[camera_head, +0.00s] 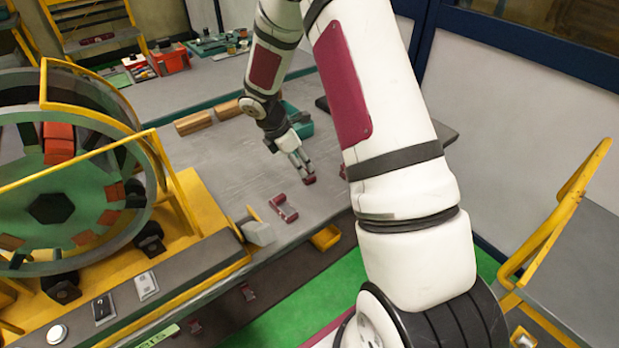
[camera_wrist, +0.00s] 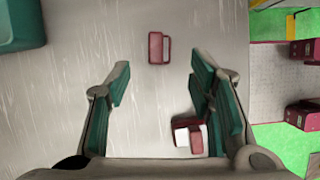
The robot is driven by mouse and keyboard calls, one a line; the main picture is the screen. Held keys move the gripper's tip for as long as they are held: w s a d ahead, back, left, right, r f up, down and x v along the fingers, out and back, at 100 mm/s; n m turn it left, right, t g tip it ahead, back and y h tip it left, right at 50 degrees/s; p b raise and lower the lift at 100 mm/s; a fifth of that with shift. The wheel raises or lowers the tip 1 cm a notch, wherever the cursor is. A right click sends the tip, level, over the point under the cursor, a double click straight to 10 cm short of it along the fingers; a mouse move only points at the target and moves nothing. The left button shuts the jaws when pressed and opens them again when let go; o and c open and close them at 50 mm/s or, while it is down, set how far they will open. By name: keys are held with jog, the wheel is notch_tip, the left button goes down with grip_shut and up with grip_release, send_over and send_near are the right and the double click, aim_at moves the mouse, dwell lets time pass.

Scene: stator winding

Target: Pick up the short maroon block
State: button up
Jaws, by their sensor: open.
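A small maroon block (camera_head: 309,180) lies on the grey bench top, right by my gripper's fingertips in the head view. In the wrist view a maroon piece with a white face (camera_wrist: 196,139) sits beside the right finger, partly hidden by it. Another small maroon block (camera_wrist: 159,47) lies flat on the bench, ahead of and apart from the fingers. A longer C-shaped maroon piece (camera_head: 283,207) lies nearer the bench edge in the head view. My gripper (camera_head: 303,165) points down, its teal-padded fingers (camera_wrist: 160,95) spread apart with nothing held between them.
A teal bin (camera_wrist: 20,25) stands at the upper left in the wrist view. Wooden blocks (camera_head: 193,122) lie behind my gripper. The large stator ring (camera_head: 60,205) in its yellow frame fills the left. The bench edge drops to a green floor (camera_head: 300,300).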

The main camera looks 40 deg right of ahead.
aim_at(309, 173)
jog(key=shift+d+p+x, duration=0.1)
jog(key=shift+p+x, duration=0.25)
jog(key=shift+x, duration=1.45)
jog(key=shift+d+p+x, duration=0.15)
jog(key=shift+p+x, duration=0.2)
jog(key=shift+x, duration=1.45)
jog(key=shift+r, duration=0.1)
grip_shut()
